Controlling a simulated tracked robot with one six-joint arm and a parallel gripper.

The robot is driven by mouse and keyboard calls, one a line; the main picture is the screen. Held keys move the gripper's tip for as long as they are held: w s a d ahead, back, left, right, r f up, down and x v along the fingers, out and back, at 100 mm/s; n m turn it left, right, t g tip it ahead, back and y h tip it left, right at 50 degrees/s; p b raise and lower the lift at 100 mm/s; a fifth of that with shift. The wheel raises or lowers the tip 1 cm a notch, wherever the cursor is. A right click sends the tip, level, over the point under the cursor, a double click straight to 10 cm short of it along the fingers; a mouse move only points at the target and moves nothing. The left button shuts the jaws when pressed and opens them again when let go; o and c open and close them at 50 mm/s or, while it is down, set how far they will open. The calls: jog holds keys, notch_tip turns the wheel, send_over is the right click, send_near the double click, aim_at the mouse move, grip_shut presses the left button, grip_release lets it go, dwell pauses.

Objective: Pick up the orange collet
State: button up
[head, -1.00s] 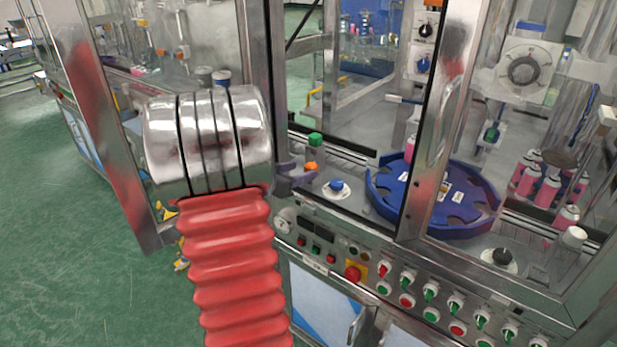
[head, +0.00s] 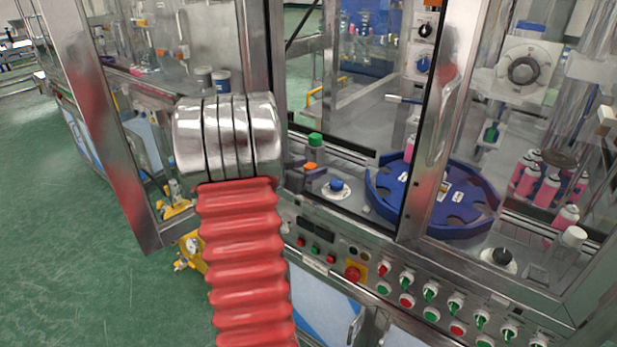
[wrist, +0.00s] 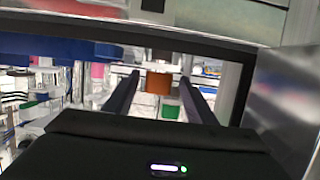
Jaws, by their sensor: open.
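The orange collet (head: 310,167) shows in the head view on the machine deck, just right of my silver wrist and in front of a green-topped part (head: 314,141). In the wrist view the orange collet (wrist: 159,83) is near the top middle, between the lines of my two fingers. My gripper (wrist: 158,88) is open, with one dark finger on each side of the collet and a gap to both. Whether the fingertips reach as far as the collet is hard to tell. In the head view my own arm hides the gripper.
A blue knob on a white disc (head: 336,187) stands right of the collet. The blue star-wheel turntable (head: 432,195) is further right. Steel door posts (head: 433,130) frame the opening. A control panel (head: 353,272) with several buttons runs along the front edge.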

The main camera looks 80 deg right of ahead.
jog(key=shift+c, duration=0.2)
dwell(0.3)
jog(key=c, duration=1.2)
